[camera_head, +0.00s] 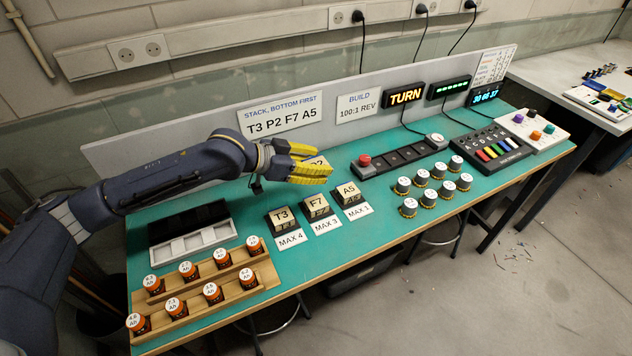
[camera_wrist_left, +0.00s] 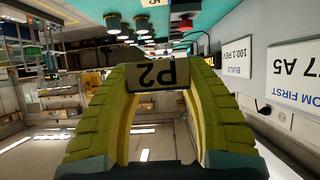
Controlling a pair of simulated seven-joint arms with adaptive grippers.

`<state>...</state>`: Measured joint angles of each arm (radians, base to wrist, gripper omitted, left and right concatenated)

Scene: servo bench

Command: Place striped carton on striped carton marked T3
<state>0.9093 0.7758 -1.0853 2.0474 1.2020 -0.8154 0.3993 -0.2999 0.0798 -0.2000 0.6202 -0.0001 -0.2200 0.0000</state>
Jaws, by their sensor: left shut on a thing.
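My left gripper (camera_head: 318,170) has yellow ribbed fingers and is shut on the carton marked P2 (camera_head: 317,160). It holds this carton in the air above the bench, behind the row of cartons. In the left wrist view the P2 carton (camera_wrist_left: 158,75) sits between the two fingertips with its label upside down. The carton marked T3 (camera_head: 282,216) stands on the green bench at the left of the row, toward the front left of the gripper, with nothing on it. Its stripes are too small to make out. My right gripper is not in view.
Cartons F7 (camera_head: 317,205) and A5 (camera_head: 349,191) stand right of T3, with MAX cards in front. A stack sign (camera_head: 282,115) reads T3 P2 F7 A5. A grey tray (camera_head: 193,242) and a wooden rack (camera_head: 240,281) lie left.

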